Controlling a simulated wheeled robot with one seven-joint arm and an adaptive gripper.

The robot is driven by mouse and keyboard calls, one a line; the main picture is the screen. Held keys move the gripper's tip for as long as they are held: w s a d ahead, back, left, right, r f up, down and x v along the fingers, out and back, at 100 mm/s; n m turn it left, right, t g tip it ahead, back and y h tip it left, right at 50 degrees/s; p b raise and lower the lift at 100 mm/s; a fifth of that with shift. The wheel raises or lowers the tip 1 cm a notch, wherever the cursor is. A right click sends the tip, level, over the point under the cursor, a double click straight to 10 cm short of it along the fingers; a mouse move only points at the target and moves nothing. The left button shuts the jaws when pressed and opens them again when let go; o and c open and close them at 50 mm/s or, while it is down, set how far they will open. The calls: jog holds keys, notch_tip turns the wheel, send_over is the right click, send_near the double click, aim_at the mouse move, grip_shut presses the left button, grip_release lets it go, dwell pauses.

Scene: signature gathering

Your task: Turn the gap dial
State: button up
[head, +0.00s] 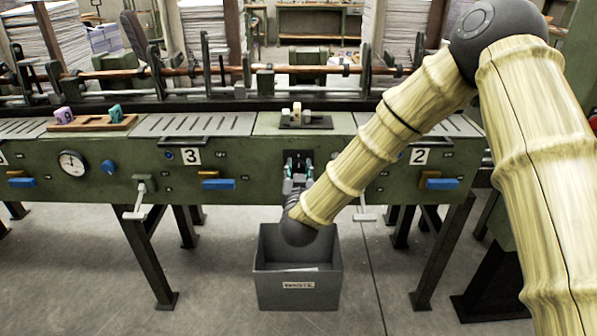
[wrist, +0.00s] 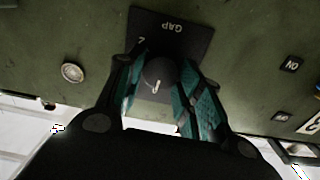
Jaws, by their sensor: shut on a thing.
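The gap dial (wrist: 158,76) is a dark round knob with a pale pointer mark. It sits on a black plate (wrist: 190,32) lettered GAP, which appears upside down in the wrist view. My gripper (wrist: 162,92) has its teal-padded fingers on either side of the dial, shut on it. In the head view my gripper (head: 297,180) is at the green machine's front panel (head: 250,190), between the 3 and 2 labels. The dial is mostly hidden there by my gripper and arm.
A grey waste bin (head: 297,290) stands on the floor below my gripper. Blue levers (head: 218,184) stick out of the panel on both sides. A round gauge (head: 72,163) and a blue knob (head: 108,167) are further left.

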jog(key=m+b, duration=0.1)
jog(key=m, duration=0.3)
jog(key=shift+d+f+m, duration=0.1)
jog(key=shift+m, duration=0.2)
jog(key=m+b, duration=0.1)
jog(key=m, duration=0.4)
jog(key=shift+d+f+b, duration=0.1)
jog(key=shift+b, duration=0.25)
jog(key=m+b, duration=0.1)
jog(key=m, duration=0.4)
jog(key=shift+f+b, duration=0.1)
jog(key=shift+b, duration=0.25)
jog(key=shift+m+b, duration=0.85)
jog(key=shift+m, duration=1.35)
jog(key=o, duration=1)
